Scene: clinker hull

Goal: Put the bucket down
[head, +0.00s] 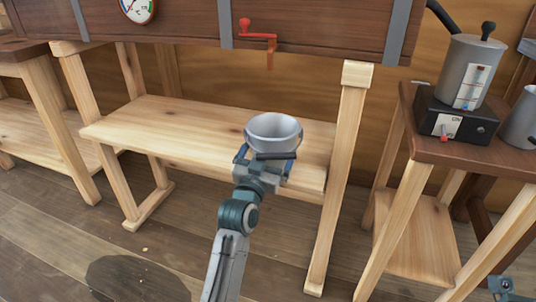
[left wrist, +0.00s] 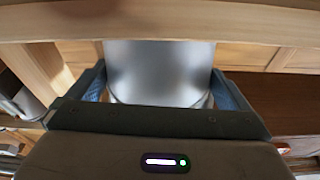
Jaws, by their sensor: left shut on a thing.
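A grey metal bucket (head: 273,127) is upright in front of the right part of the low wooden shelf (head: 180,128), near its front edge. I cannot tell whether its base touches the shelf; the gripper hides its lower part. My left gripper (head: 264,160) is shut on the bucket, with a blue finger at each side. In the left wrist view the bucket's smooth grey wall (left wrist: 160,68) fills the space between the fingers. A small piece of what looks like my right arm (head: 503,288) shows at the bottom right corner; its fingers cannot be made out.
A dark wooden trough (head: 180,22) with a red tap (head: 258,35) and a dial (head: 138,8) is above the shelf. A post (head: 340,180) stands right of the bucket. A side table (head: 425,150) holds a boiler pot (head: 466,70). The shelf's left part is clear.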

